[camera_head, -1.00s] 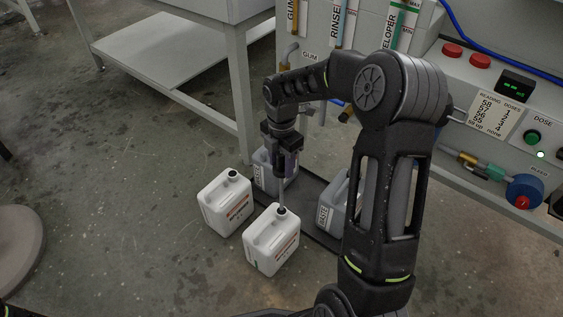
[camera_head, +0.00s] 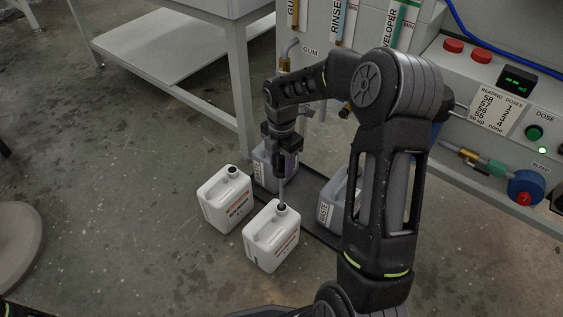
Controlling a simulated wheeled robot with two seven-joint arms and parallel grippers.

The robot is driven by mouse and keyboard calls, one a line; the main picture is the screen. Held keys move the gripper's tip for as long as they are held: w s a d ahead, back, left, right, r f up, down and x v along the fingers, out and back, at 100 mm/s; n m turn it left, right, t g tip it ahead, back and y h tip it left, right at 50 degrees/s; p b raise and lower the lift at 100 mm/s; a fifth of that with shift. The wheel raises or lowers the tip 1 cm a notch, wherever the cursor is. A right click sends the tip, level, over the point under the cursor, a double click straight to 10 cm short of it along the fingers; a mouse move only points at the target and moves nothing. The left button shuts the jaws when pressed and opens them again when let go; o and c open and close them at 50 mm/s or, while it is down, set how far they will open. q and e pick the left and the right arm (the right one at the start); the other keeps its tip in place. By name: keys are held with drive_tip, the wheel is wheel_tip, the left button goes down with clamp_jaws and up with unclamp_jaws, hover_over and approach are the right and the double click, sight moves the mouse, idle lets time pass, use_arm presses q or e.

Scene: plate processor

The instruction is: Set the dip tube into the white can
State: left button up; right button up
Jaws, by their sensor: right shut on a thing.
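My right gripper (camera_head: 283,168) points down above the nearer white can (camera_head: 270,250). It is shut on the dip tube (camera_head: 282,191), a thin grey rod that hangs close to upright below the jaws. The tube's lower end goes out of sight at the dark round mouth of this can, so it appears to be inside the neck; how deep is hidden. The can stands upright on the floor. A second white can (camera_head: 212,212) with a dark-topped neck stands just behind it to the left. My left gripper does not show.
A grey can (camera_head: 264,172) stands behind my right gripper and another (camera_head: 325,212) to the right, both on a dark tray (camera_head: 306,190). The processor's panel (camera_head: 485,75) and a white-topped table (camera_head: 165,50) stand behind.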

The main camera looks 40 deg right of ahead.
sight(282, 172)
drive_tip(key=shift+f+b, duration=0.65)
drive_tip(key=shift+f, duration=1.25)
drive_tip(key=shift+f+b, duration=0.9)
drive_tip(key=shift+f, duration=0.9)
drive_tip(key=shift+f+b, duration=0.9)
drive_tip(key=shift+f, duration=1.1)
drive_tip(key=shift+f, duration=0.2)
